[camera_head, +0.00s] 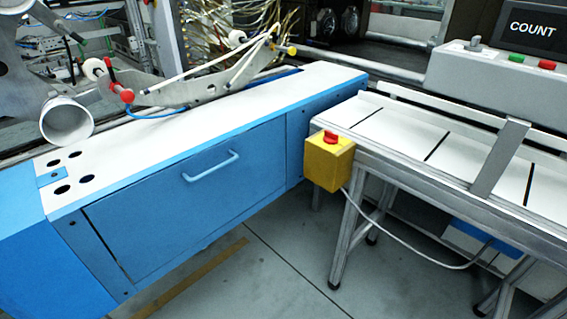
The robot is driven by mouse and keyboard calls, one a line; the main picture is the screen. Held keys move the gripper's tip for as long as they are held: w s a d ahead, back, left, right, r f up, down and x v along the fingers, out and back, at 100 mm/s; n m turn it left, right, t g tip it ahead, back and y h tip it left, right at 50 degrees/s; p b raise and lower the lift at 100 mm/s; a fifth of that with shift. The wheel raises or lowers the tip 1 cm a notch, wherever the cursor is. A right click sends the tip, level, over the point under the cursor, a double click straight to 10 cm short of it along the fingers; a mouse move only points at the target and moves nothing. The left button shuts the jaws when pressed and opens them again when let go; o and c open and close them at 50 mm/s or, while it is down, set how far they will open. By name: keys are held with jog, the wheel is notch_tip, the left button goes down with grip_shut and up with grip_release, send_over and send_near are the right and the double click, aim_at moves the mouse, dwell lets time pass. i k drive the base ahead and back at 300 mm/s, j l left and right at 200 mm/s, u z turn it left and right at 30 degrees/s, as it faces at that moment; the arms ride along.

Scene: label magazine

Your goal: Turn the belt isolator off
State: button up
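A yellow box (329,164) with a red knob (331,138) on top is fixed at the near left corner of the white conveyor belt (400,133). It looks like the belt isolator. A grey cable runs from the box down under the belt. The knob is too small to tell which way it is set. My gripper is not in view, and nothing touches the box or the knob.
A grey control box (497,72) with a COUNT display, green and red buttons stands behind the belt. A blue cabinet (190,185) with a white top is at left. The floor (255,275) before the box is clear.

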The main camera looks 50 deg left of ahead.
aim_at(331, 137)
jog(key=u, duration=1.6)
